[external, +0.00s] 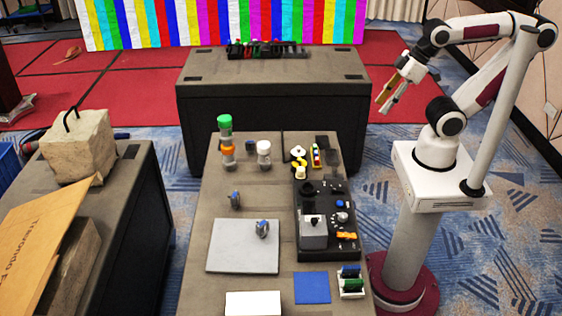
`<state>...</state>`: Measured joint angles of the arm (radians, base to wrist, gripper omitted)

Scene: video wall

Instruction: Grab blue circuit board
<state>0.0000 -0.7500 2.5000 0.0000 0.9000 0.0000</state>
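A flat blue square (312,288), which looks like the blue circuit board, lies near the front right of the middle table (215,200). No fine detail shows on it. My gripper (381,107) is up in the air to the right of the rear black case, far behind and above the blue square. Its two fingers point down and to the left, with a gap between them. It appears open and empty.
A black device (327,240) with knobs stands behind the blue square. A small rack (351,284) of green and blue parts is just right of it. A white block (253,303) and grey plate (231,258) lie to the left. Bottles (226,150) stand farther back.

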